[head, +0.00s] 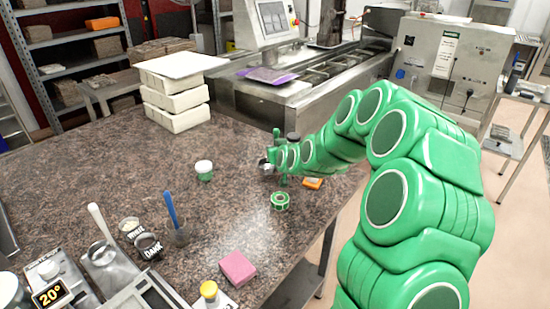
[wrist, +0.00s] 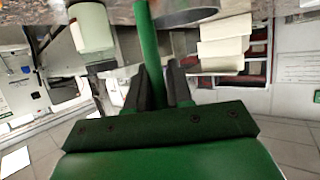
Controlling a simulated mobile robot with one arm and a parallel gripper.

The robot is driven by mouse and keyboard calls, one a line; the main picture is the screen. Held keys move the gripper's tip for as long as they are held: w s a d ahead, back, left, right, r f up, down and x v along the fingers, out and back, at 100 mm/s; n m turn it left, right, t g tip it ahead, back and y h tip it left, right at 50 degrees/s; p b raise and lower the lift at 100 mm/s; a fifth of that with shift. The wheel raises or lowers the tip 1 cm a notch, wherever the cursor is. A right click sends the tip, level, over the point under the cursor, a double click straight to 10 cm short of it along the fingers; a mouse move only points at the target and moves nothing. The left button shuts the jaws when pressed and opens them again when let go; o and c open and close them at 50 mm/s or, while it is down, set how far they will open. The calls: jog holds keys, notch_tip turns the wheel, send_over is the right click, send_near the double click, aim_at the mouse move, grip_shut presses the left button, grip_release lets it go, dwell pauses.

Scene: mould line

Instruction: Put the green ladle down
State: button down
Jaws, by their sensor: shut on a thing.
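The green ladle shows in the wrist view as a straight green handle (wrist: 149,48) running up between the dark fingers. My gripper (wrist: 157,88) is shut on this handle. In the head view my gripper (head: 279,160) is at the far right part of the speckled worktop (head: 130,160), at the end of my green arm. A small grey round shape beside the gripper may be the ladle's bowl, and a grey curved rim shows at the top of the wrist view. My gripper and arm partly hide the ladle. I cannot tell whether it touches the worktop.
A white-lidded jar (head: 204,170) stands left of my gripper. A green tape roll (head: 280,201) and an orange item (head: 313,183) lie close by. A pink block (head: 238,268) is nearer the front. White blocks (head: 176,105) are stacked behind. The worktop's middle is clear.

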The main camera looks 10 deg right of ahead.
notch_tip(320, 180, down, 3)
jog(key=shift+f, duration=0.15)
jog(key=c, duration=1)
grip_release()
jog(key=shift+s+d+r, duration=0.1)
jog(key=shift+s+r, duration=0.35)
jog(key=shift+s, duration=0.15)
jog(key=shift+v, duration=5.3)
